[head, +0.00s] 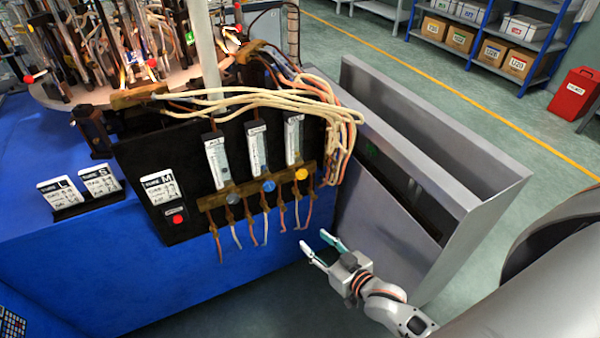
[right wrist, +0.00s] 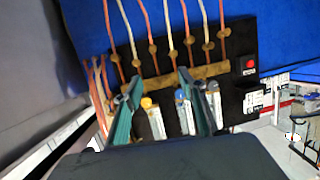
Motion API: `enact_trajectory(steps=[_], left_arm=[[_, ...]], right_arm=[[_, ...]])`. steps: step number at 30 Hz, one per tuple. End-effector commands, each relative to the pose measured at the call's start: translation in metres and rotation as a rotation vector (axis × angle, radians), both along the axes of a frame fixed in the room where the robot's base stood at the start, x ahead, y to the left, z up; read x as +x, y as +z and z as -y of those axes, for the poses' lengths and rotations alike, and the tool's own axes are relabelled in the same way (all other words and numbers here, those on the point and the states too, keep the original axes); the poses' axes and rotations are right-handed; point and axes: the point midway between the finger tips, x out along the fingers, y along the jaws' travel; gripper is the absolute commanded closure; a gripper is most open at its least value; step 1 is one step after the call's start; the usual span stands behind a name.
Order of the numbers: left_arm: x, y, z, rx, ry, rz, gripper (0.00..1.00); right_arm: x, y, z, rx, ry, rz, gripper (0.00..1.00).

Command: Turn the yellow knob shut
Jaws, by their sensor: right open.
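The yellow knob (head: 301,174) is at the right end of a brass bar on the black panel, below a flow meter tube. In the right wrist view, the yellow knob (right wrist: 146,102) shows between my two fingers, nearer the left one. My right gripper (head: 315,241) is open and empty, below and a little right of the yellow knob, apart from it. Its fingers (right wrist: 158,82) also show spread in the right wrist view. A blue knob (head: 268,185) and a grey knob (head: 232,198) sit left of the yellow one. My left gripper is not in view.
Thin hoses (head: 298,212) hang below the brass bar (head: 250,190). A bundle of cream hoses (head: 335,105) curves down right of the flow meters. A grey metal bin (head: 440,190) stands right of the panel. A red button (head: 177,219) is on the panel's lower left.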

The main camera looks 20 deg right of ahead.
Motion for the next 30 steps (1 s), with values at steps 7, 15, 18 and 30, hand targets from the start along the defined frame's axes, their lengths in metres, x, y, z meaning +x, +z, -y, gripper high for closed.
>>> enact_trajectory(steps=[7, 15, 18, 30], left_arm=[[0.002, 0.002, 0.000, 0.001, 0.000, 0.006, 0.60], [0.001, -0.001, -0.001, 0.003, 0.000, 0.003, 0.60], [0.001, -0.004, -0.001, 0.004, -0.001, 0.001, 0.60], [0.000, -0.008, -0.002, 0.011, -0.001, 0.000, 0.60]], right_arm=[[0.090, 0.066, 0.049, 0.160, -0.049, 0.215, 0.59], [0.118, 0.079, 0.055, 0.193, -0.054, 0.253, 0.59], [0.134, 0.078, 0.052, 0.192, -0.054, 0.252, 0.59], [0.176, 0.077, 0.045, 0.190, -0.053, 0.250, 0.59]])
